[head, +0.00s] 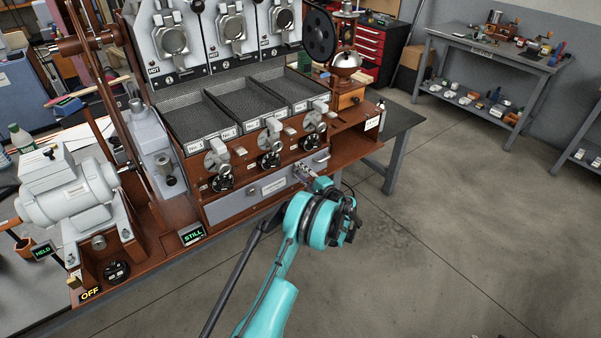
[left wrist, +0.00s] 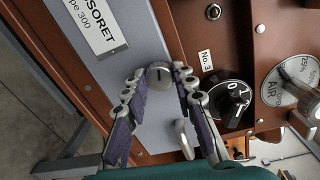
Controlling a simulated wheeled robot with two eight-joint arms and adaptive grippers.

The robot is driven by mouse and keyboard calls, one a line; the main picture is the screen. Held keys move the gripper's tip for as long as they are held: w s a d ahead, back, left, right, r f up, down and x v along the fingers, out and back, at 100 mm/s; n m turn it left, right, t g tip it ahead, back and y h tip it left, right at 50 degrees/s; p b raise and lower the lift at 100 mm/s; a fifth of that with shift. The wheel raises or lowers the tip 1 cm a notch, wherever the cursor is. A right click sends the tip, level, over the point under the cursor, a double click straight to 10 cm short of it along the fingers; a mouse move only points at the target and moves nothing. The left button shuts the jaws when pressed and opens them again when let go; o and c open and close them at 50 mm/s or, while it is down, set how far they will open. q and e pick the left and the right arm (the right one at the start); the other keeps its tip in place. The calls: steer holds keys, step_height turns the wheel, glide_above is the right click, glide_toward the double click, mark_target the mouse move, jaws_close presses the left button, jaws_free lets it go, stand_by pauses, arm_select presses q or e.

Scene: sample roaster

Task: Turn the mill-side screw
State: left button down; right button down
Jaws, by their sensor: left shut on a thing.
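The mill-side screw (left wrist: 158,76) is a round grey slotted head at the right part of the grey front panel (head: 250,195). It shows clearly in the left wrist view, between my fingertips. My left gripper (head: 303,172) is shut on it; the gripper also shows in the left wrist view (left wrist: 157,80), one finger on each side. In the head view my gripper hides the screw. The panel bears a white nameplate (left wrist: 94,23). The mill (head: 346,64), with a wooden body, stands at the right end of the roaster. My right gripper is not in view.
A handle (left wrist: 185,139) is close beside my fingers. The black No. 3 knob (left wrist: 232,101) and a round air dial (left wrist: 290,82) sit nearby. A motor (head: 75,190) stands at the left, with a lit STILL sign (head: 192,235). Floor at the right is clear.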

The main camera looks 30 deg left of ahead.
arm_select(q)
steer(key=m, duration=1.3)
steer(key=shift+f+m+y, duration=0.1)
steer(key=shift+m+y, duration=0.2)
steer(key=shift+m, duration=0.1)
stand_by(0.4)
steer(key=c, duration=1.2)
jaws_free()
steer(key=v, duration=1.2)
steer(key=shift+w, duration=0.1)
